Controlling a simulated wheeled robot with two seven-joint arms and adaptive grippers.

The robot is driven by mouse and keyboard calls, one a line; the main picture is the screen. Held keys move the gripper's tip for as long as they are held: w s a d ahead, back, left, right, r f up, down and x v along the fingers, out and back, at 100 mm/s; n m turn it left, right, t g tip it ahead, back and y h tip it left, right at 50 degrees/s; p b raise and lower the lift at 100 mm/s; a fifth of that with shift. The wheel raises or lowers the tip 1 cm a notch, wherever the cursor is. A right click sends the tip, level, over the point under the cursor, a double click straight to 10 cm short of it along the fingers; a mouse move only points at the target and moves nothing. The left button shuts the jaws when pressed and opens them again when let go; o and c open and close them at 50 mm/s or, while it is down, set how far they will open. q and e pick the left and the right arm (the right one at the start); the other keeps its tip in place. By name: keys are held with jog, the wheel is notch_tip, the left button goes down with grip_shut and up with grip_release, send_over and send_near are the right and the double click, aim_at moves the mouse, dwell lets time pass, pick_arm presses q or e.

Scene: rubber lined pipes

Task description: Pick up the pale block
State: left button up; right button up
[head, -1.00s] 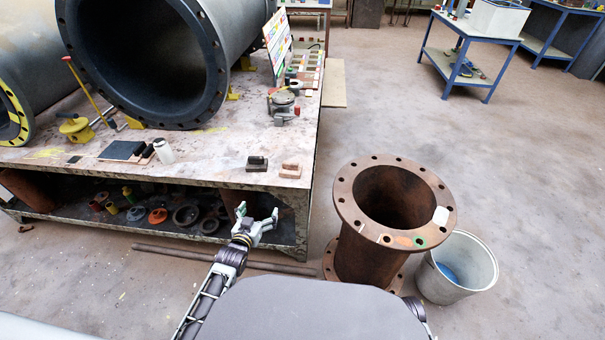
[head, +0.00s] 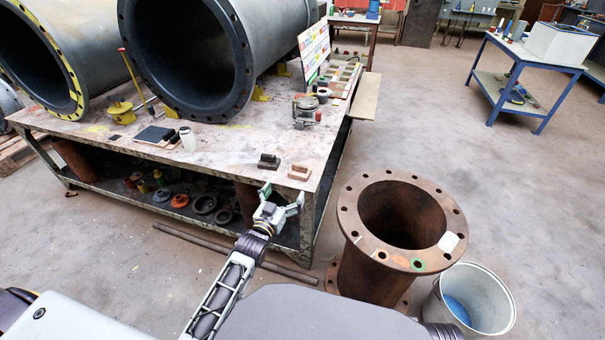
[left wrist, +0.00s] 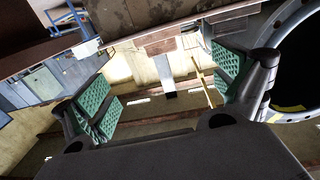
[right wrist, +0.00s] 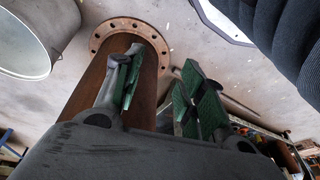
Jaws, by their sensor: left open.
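A pale pinkish-brown block (head: 299,172) lies at the table's front right corner, beside a dark block (head: 269,161). A small white block-like piece (head: 448,242) sits on the rusty pipe's flange. I cannot tell for certain which of these is the pale block. My left gripper (head: 283,198) is open and empty, just in front of the table edge, below the two blocks in the picture. Its spread green-padded fingers also show in the left wrist view (left wrist: 165,92). My right gripper (right wrist: 160,88) shows open in the right wrist view, with the rusty pipe behind its fingers.
The table (head: 225,155) carries big lined pipes (head: 190,55) and has a lower shelf with loose parts. The upright rusty flanged pipe (head: 365,270) and a white bucket (head: 490,310) stand to the right. Open floor lies beyond them, up to a blue table (head: 520,75).

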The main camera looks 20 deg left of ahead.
aim_at(299, 169)
dwell(0.3)
pick_arm(q)
jog(key=shift+w+d+b, duration=0.15)
jog(key=shift+w+b, duration=0.4)
jog(key=shift+w, duration=1.5)
jog(key=shift+w+d, duration=0.1)
jog(key=shift+w, duration=0.9)
jog(key=shift+w+b, duration=0.5)
jog(key=shift+w, duration=0.45)
jog(key=shift+w+d, duration=0.1)
jog(key=shift+w, duration=0.15)
pick_arm(e)
jog(key=r, duration=0.3)
jog(key=shift+w+a+r+t, duration=0.15)
jog(key=shift+a+t, duration=0.1)
jog(key=shift+t, duration=0.15)
pick_arm(q)
jog(key=shift+w, duration=0.1)
jog(key=shift+w, duration=0.1)
pick_arm(e)
jog(key=shift+f, duration=0.2)
